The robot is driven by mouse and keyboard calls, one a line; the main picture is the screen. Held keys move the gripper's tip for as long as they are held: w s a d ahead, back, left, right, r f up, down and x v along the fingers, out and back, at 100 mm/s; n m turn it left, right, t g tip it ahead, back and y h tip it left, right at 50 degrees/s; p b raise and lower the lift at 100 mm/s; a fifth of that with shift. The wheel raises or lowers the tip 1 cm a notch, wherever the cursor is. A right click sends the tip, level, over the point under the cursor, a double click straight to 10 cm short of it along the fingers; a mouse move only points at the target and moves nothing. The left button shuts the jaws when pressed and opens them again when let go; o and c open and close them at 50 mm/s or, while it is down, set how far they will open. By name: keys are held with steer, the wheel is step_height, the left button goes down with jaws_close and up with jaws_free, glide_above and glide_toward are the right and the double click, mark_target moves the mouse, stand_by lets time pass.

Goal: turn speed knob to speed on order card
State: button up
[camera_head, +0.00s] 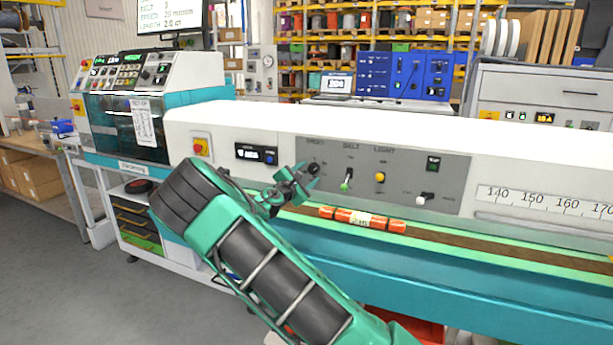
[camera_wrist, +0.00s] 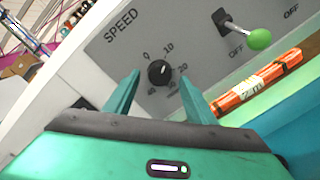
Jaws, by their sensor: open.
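The black speed knob (camera_wrist: 160,72) sits on the grey panel under the word SPEED in the wrist view, with scale numbers around it. Its light mark seems to point up and right, but the exact setting is too small to tell. My gripper (camera_wrist: 158,80) is open, with one finger on each side of the knob; contact is not clear. In the head view my gripper (camera_head: 300,181) is at the panel's left part and partly covers the speed area. A screen (camera_head: 167,15) at the top left shows belt, speed and length lines; the speed looks like 20 m/min.
An orange roll (camera_head: 362,219) lies on the belt below. A white set-up sheet (camera_head: 143,121) hangs on the left machine.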

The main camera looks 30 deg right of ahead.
mark_target(313, 169)
steer(key=shift+x, duration=1.1)
steer(key=c, duration=1)
steer(key=shift+a, duration=0.35)
steer(key=shift+c, duration=0.2)
steer(key=shift+d+m, duration=0.3)
steer(key=m, duration=0.3)
steer(key=shift+s+d+r, duration=0.1)
steer(key=shift+d, duration=0.05)
steer(key=m, duration=0.3)
steer(key=shift+d+m, duration=0.1)
steer(key=shift+m, duration=0.3)
steer(key=m, duration=0.4)
steer(key=shift+s+y, duration=0.15)
steer(key=shift+y, duration=0.25)
